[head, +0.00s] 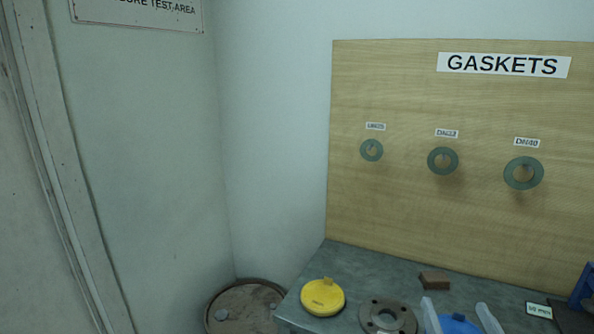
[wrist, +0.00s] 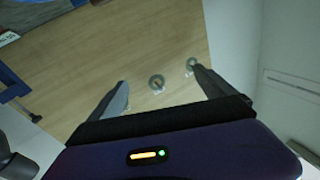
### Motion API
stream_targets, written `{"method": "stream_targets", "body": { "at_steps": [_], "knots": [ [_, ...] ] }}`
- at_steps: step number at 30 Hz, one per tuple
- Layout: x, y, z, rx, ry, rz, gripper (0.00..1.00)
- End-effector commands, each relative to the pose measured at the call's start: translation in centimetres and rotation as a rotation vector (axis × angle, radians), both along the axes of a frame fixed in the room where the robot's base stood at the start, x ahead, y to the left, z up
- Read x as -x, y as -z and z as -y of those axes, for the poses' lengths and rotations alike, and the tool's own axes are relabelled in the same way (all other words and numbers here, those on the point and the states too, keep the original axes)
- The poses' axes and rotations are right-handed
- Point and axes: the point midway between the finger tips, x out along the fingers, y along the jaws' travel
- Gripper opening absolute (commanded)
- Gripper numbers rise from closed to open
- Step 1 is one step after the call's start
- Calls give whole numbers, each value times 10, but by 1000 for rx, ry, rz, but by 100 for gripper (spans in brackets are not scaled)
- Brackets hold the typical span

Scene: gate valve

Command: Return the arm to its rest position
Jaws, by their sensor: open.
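My gripper (wrist: 158,76) shows in the wrist view with its two dark fingers spread apart and nothing between them. It faces the wooden gasket board (wrist: 110,60), which appears turned over in that view. A grey-green gasket ring (wrist: 157,83) shows between the fingertips, on the board behind them, and another (wrist: 192,63) shows by the right fingertip. The distance from fingers to board cannot be told.
A round drum (head: 245,307) stands left of the bench. A blue tool (wrist: 14,85) shows in the wrist view.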

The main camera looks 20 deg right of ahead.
Motion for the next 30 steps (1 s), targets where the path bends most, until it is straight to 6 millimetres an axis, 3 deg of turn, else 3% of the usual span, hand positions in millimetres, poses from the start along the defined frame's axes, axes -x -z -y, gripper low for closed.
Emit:
{"method": "stream_targets", "body": {
  "at_steps": [1,6,15,22,27,30],
  "knots": [
    [11,8,-23,38,-40,-24,94],
    [49,20,-92,150,-162,-68,94],
    [133,34,-189,192,-340,-139,94],
    [199,54,-236,87,-444,-265,94],
    [235,71,-252,37,-485,-363,94],
    [245,77,-254,28,-494,-395,94]
  ]
}}
